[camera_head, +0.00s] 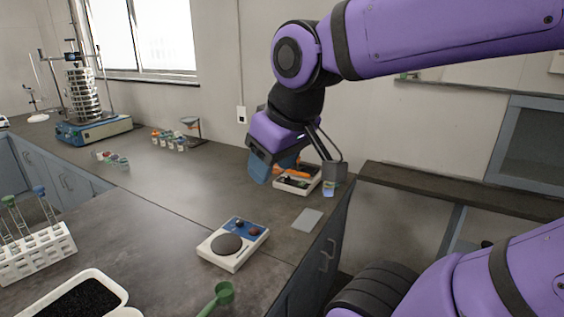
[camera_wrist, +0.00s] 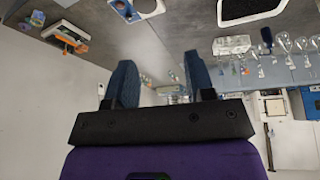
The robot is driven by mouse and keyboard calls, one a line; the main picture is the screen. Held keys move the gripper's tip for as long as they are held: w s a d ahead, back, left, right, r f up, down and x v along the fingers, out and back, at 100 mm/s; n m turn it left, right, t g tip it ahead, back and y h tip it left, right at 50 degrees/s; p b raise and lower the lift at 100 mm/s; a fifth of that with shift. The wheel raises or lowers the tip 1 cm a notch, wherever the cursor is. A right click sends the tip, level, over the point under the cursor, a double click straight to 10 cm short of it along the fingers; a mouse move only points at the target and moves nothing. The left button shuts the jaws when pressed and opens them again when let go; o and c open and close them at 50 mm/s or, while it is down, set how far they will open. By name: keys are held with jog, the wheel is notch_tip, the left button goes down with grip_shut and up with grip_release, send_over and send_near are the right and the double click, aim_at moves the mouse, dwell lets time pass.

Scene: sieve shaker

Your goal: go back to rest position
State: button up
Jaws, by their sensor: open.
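My gripper (camera_head: 272,168) hangs from my purple arm over the right end of the dark bench in the camera_head view. Its blue fingers point down and are apart, with nothing seen between them. In the camera_wrist view my gripper (camera_wrist: 160,76) shows two blue fingers spread wide with an empty gap. A small white tray (camera_head: 284,186) with orange and dark items is beside and partly behind the gripper. It also shows in the camera_wrist view (camera_wrist: 63,40), off to the left of the fingers.
A sieve shaker (camera_head: 85,128) stands at the back left. A balance (camera_head: 240,258), a grey plate (camera_head: 307,220), a green scoop (camera_head: 223,291), a black-filled tray (camera_head: 122,292) and a test-tube rack (camera_head: 38,255) lie nearer. The bench middle (camera_head: 165,190) is clear.

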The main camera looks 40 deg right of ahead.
jog(key=shift+s+d+r+m, duration=0.1)
jog(key=shift+s+r+m, duration=0.15)
jog(key=shift+s+m, duration=0.55)
jog(key=shift+s, duration=0.2)
dwell(0.5)
